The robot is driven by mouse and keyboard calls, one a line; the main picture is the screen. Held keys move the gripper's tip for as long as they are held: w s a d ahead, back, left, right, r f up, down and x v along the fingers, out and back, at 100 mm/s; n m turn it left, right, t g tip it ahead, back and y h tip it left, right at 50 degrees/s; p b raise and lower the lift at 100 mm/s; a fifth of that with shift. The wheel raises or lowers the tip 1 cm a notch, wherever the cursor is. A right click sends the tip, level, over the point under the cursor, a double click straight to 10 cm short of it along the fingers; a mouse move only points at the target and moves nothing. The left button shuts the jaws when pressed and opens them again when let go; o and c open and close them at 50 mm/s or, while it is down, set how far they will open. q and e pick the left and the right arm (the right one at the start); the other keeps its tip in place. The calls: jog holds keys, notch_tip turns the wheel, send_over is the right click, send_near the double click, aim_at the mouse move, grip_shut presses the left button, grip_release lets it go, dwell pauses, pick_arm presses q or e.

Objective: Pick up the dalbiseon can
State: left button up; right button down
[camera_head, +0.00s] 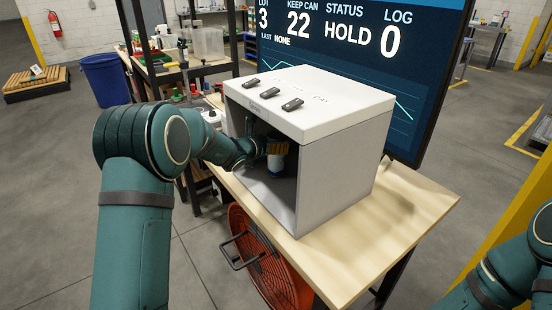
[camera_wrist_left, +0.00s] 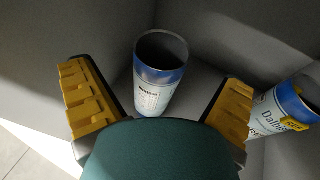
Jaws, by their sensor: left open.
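My left gripper (camera_head: 272,148) is inside the open-fronted white box (camera_head: 340,170). In the left wrist view its two yellow fingers (camera_wrist_left: 158,78) are spread wide. A blue-and-white can (camera_wrist_left: 155,95) stands between and beyond them, with a gap on both sides; its small print is unreadable. A second blue-and-white can (camera_wrist_left: 270,115), with lettering starting "Dalbi" and a yellow "REF" tag, is outside the right finger, partly hidden by it. In the head view one blue-and-white can (camera_head: 275,163) shows below the gripper. My right gripper is out of view.
The box's walls and top close in around my left gripper. Several small black objects (camera_head: 271,93) lie on its top. The wooden table (camera_head: 400,235) is bare to the right. A large screen (camera_head: 345,40) stands behind, and a red fan-like unit (camera_head: 262,262) is below the table's front edge.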

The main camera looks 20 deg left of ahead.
pick_arm(q)
jog(key=shift+x, duration=2.75)
jog(key=c, duration=0.7)
jog(key=shift+r, duration=0.1)
jog(key=shift+c, duration=0.8)
